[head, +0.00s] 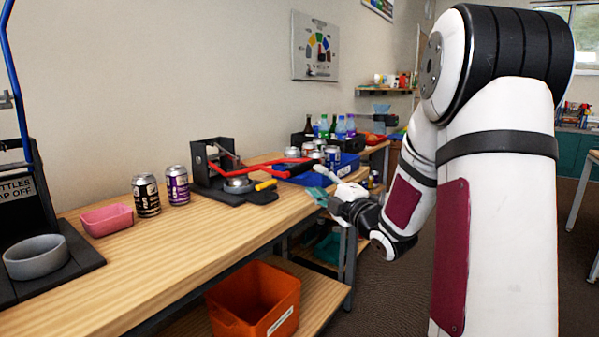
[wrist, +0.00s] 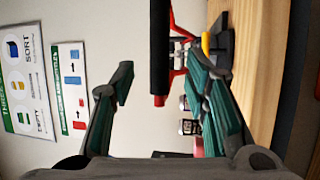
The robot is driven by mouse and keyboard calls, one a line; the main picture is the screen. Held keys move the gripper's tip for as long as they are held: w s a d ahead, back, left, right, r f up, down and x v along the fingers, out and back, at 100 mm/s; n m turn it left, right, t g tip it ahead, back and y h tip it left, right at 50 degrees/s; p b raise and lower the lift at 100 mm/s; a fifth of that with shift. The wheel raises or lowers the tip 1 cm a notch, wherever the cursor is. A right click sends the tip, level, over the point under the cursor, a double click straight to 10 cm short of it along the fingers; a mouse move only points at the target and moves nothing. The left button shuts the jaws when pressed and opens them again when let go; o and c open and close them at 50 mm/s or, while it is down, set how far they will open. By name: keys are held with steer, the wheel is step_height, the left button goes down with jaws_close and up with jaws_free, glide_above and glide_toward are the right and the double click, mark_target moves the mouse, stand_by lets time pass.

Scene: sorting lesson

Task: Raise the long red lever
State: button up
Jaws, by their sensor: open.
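The long red lever (head: 290,161) belongs to a black can press (head: 205,165) on the wooden bench and reaches out to the right in the head view. In the wrist view its dark grip with a red end (wrist: 158,100) runs between my fingers in the picture; contact is not visible. My gripper (head: 322,182) stands by the lever's outer end, over the bench's edge. In the wrist view my gripper (wrist: 160,72) is open, its teal fingers well apart. A short yellow handle (head: 265,185) lies low on the press and shows in the wrist view (wrist: 206,44).
Two cans (head: 146,195) and a pink tray (head: 107,220) stand left of the press. A blue crate (head: 345,168) with cans is behind the lever. An orange bin (head: 252,300) sits on the lower shelf. A grey bowl (head: 36,257) is at far left.

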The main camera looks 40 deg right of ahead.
mark_target(304, 171)
steer(key=w, duration=0.3)
steer(key=w+r, duration=0.1)
steer(key=w, duration=0.1)
steer(key=w+b, duration=0.1)
steer(key=w, duration=0.2)
steer(key=shift+w+d+r, duration=0.2)
steer(key=shift+w+r, duration=0.05)
steer(key=shift+w, duration=0.1)
steer(key=shift+c, duration=0.2)
jaws_close()
